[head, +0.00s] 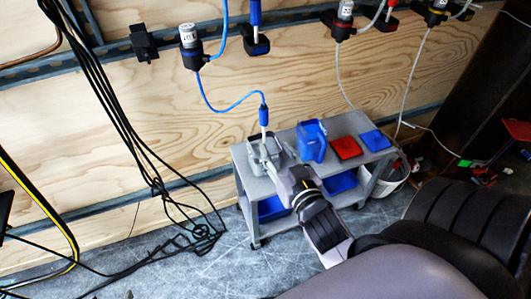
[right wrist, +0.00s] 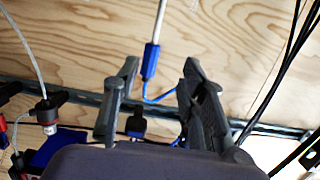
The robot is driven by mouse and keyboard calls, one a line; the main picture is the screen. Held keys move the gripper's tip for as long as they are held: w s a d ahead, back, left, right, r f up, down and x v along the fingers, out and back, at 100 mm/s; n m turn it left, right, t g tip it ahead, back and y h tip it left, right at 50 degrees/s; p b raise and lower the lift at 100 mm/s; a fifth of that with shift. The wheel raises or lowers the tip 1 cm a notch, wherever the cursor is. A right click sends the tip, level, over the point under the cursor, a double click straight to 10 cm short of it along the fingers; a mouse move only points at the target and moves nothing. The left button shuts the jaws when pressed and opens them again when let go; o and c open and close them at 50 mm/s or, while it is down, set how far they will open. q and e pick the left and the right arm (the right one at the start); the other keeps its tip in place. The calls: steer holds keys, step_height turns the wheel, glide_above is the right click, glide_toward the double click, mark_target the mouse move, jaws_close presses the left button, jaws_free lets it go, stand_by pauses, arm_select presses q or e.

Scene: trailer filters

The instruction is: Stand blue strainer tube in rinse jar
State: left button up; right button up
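The blue strainer tube (head: 264,116) has a blue sleeve above a pale lower stem and hangs upright from a curly blue hose at the cart's left end. It also shows in the right wrist view (right wrist: 151,60), in line with the gap between my right gripper's fingers. My right gripper (head: 264,152) is open, its spread fingers also seen in the right wrist view (right wrist: 158,75). A greyish container (head: 257,139), seemingly the rinse jar, stands on the cart beneath the tube, partly hidden by the gripper. I cannot tell whether the stem is inside it. My left gripper is not in view.
The grey cart (head: 245,172) also carries a blue jug (head: 312,141), a red tray (head: 346,147) and a blue tray (head: 375,140). A white bucket (head: 396,180) stands at its right. Plywood wall, hoses and black cables (head: 130,120) are behind and left.

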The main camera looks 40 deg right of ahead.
steer(key=s+a+f+n+g+y, duration=0.4)
steer(key=s+a+f+g, duration=0.2)
steer(key=a+f, duration=0.4)
steer(key=shift+s+a+n+g+y, duration=0.3)
steer(key=shift+n+g+y, duration=0.1)
steer(key=shift+g, duration=0.5)
